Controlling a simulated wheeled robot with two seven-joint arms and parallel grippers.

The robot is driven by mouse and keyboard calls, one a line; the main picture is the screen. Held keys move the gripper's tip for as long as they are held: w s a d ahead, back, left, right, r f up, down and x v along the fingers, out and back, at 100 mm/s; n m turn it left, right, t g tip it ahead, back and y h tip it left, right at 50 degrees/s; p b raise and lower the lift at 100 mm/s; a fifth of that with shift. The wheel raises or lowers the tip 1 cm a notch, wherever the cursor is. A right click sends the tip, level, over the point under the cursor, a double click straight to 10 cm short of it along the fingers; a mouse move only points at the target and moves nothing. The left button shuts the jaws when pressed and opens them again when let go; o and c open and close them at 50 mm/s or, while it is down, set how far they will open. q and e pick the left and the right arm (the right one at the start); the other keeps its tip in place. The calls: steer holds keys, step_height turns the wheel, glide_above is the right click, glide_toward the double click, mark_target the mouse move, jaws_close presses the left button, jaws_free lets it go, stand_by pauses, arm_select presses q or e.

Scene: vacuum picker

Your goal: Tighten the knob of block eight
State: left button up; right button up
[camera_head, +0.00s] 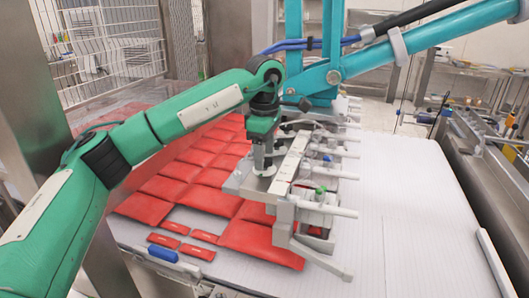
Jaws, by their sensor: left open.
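The vacuum picker (293,160) hangs low over the work surface, with several blocks and light rods sticking out to the right. A green knob (320,190) sits on the front block (312,214). A smaller blue knob (327,158) sits on a block farther back. I cannot read block numbers, so I cannot tell which is block eight. My green left arm comes in from the left and bends down at the picker. My left gripper (263,160) is open, at the picker's left side. Its fingertips are small and partly merge with the picker's metal, so contact is unclear. My right gripper does not show.
Red flat packs (258,240) lie in rows on the white surface (405,215), whose right part is clear. A teal arm (430,38) with hoses crosses the upper right. A wire rack (112,45) stands at the back left. Metal rails (492,160) run along the right.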

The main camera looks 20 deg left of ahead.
arm_select(q)
step_height(320, 180, up, 14)
steer(key=b, duration=0.1)
steer(key=shift+f, duration=0.15)
stand_by(0.5)
